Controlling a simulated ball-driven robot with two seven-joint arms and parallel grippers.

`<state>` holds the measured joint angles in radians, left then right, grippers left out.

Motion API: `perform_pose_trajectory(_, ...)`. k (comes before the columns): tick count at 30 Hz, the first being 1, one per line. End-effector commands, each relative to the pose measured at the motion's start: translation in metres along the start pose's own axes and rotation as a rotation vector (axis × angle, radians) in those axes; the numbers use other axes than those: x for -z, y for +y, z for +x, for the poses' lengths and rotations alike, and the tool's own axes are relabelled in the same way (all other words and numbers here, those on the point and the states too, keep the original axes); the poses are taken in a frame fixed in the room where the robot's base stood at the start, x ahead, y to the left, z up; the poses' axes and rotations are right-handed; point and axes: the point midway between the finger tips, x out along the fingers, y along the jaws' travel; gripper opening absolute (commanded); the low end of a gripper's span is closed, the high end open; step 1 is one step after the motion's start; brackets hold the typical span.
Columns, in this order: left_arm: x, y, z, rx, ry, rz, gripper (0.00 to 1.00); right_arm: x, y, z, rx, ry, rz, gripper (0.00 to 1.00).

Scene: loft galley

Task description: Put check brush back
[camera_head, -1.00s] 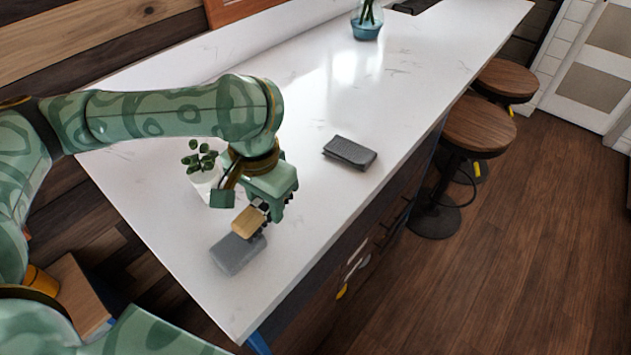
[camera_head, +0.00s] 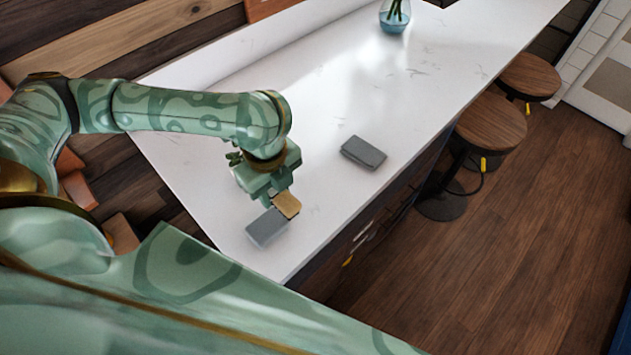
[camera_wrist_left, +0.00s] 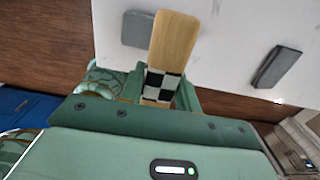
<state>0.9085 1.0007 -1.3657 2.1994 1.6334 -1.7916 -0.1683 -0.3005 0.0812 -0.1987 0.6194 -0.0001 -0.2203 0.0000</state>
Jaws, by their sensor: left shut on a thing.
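The check brush shows a pale wooden end (camera_head: 287,205) in the head view. In the left wrist view, its wood (camera_wrist_left: 172,45) rises above a black-and-white checked part. My left gripper (camera_head: 269,197) is shut on this checked part, also seen in the left wrist view (camera_wrist_left: 160,94). It holds the brush over the near end of the white counter. A flat grey pad (camera_head: 266,228) lies on the counter beside and partly behind the brush, also in the left wrist view (camera_wrist_left: 136,30). Whether brush and pad touch, I cannot tell. My right gripper is out of view.
A dark grey folded case (camera_head: 363,152) lies on the white counter (camera_head: 330,110), near its right edge. A glass vase (camera_head: 394,15) stands at the far end. Wooden stools (camera_head: 491,122) stand along the right side. The counter's middle is clear.

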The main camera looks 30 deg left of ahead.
Motion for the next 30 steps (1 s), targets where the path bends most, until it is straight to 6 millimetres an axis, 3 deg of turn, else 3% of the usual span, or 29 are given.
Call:
perform_pose_trajectory(11, -0.007, -0.076, 0.035, 0.002, 0.002, -0.006, 0.11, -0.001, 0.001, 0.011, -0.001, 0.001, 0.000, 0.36)
perform_pose_trajectory(15, -0.009, -0.095, 0.059, -0.001, 0.002, -0.005, 0.11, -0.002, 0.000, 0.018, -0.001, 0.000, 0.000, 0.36)
perform_pose_trajectory(21, -0.012, -0.116, 0.083, 0.000, 0.001, -0.005, 0.11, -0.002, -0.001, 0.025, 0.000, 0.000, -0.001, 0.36)
perform_pose_trajectory(26, -0.013, -0.122, 0.089, 0.001, 0.001, -0.004, 0.11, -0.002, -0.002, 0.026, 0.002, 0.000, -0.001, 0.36)
perform_pose_trajectory(30, -0.013, -0.126, 0.106, -0.001, 0.001, -0.004, 0.11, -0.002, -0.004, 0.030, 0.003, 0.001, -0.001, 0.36)
